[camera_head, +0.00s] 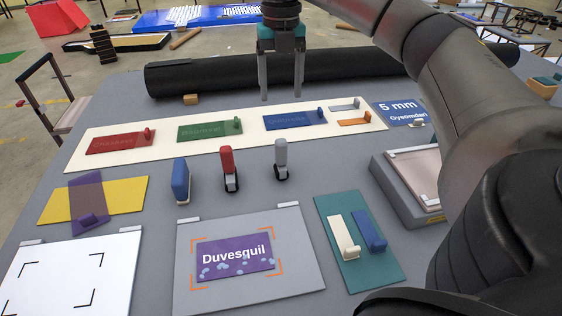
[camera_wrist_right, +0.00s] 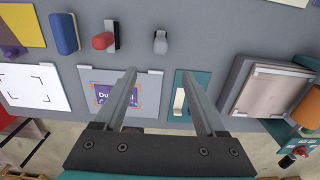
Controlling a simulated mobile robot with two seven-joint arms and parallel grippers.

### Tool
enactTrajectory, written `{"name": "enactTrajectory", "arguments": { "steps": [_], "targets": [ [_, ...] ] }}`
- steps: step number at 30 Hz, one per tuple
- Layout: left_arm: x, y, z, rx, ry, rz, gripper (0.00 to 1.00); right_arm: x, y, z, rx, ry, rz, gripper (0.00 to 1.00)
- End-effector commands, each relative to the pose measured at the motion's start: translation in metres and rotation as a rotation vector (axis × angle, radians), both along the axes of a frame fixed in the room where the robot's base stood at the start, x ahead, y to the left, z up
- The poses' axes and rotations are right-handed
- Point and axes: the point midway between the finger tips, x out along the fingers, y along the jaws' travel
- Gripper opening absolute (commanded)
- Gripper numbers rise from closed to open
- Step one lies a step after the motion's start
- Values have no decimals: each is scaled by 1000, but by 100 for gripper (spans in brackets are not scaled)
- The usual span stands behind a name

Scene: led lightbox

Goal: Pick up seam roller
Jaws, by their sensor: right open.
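Two small upright hand tools with dark roller-like bases stand on the grey table. One has a red handle (camera_head: 227,161) and the other a grey handle (camera_head: 281,153); I cannot tell for sure which one is the seam roller. In the right wrist view the red-handled tool (camera_wrist_right: 104,40) and the grey-handled tool (camera_wrist_right: 160,42) lie beyond the fingertips. My right gripper (camera_head: 281,98) points down, open and empty, above the table behind the tools. Its two fingers also show in the right wrist view (camera_wrist_right: 159,72), well apart. My left gripper is not in view.
A blue block-like tool (camera_head: 181,181) stands left of the red-handled one. A cream board (camera_head: 165,160) with coloured plates lies behind. A black roll (camera_head: 205,77) lies along the back. A purple "Duvesquil" panel (camera_head: 235,256), teal board (camera_head: 375,273) and grey tray (camera_head: 392,190) lie in front and right.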

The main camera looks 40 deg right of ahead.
Motion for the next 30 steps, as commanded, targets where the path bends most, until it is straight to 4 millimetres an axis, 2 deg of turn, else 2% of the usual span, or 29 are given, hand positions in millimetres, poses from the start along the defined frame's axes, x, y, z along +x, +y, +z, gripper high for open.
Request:
{"name": "enactTrajectory", "arguments": {
  "steps": [1, 10, 17, 30],
  "targets": [
    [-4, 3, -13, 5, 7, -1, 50, 0, 0, -14, 0, 1, 0, 72],
    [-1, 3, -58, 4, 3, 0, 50, 0, 0, -58, 0, 1, 0, 72],
    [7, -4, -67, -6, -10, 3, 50, 0, 0, -72, 0, 1, -1, 72],
    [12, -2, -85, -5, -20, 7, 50, 0, -1, -154, -1, 3, -1, 72]
  ]
}}
